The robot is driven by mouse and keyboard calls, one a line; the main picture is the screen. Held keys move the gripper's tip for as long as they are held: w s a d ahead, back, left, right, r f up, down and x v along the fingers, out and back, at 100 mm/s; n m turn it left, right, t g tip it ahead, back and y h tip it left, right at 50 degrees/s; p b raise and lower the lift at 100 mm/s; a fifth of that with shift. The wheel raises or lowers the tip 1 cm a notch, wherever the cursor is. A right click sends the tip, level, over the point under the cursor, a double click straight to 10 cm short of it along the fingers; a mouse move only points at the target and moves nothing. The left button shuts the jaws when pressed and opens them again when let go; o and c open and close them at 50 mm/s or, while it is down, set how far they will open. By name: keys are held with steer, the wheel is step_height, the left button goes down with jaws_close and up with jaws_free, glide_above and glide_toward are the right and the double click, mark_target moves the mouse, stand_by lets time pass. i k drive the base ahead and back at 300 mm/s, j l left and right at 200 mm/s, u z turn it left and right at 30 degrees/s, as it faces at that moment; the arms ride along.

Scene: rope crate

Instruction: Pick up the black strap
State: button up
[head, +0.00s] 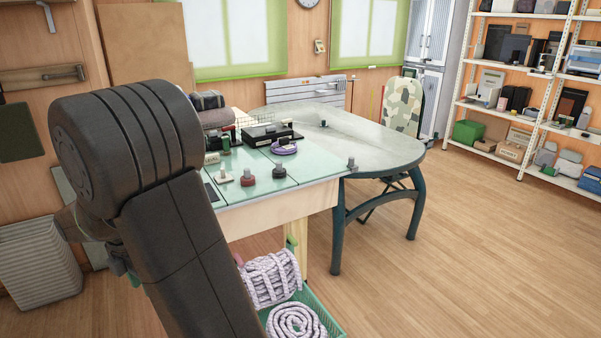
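I cannot make out a black strap with certainty. A flat black object (268,134) lies on the glass-topped table (310,170), and I cannot tell whether it is a strap. A purple coil (284,148) lies just in front of it. My black arm fills the left foreground and hides the table's left part. What looks like part of my gripper (122,266) shows low behind the arm, away from the tabletop. Its fingers are mostly hidden, so I cannot see whether they are open or shut.
A green crate (326,318) with coiled pale ropes (271,278) stands on the floor before the table. Several small knobs and a green spool (226,145) stand on the tabletop. A grey oval table (350,140) adjoins behind. Shelves (530,90) stand right; floor at right is clear.

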mark_target(279, 172)
steer(key=i+l, duration=0.1)
steer(key=l, duration=0.4)
steer(key=i+l+u, duration=0.1)
steer(key=l, duration=0.4)
steer(key=i+l, duration=0.15)
steer(key=l, duration=0.3)
steer(key=i+l+u, duration=0.1)
steer(key=l, duration=0.9)
steer(key=i+l+u, duration=0.1)
steer(key=i+l, duration=0.55)
steer(key=l, duration=0.2)
steer(key=i+l+u, duration=0.15)
steer(key=i+l, duration=0.5)
steer(key=l, duration=0.25)
steer(key=i+j+u, duration=0.1)
steer(key=i+j, duration=0.25)
steer(key=i, duration=0.15)
steer(key=i+j, duration=0.35)
steer(key=i, duration=0.15)
steer(key=i+j+u, duration=0.15)
steer(key=i+j, duration=0.2)
steer(key=i, duration=0.1)
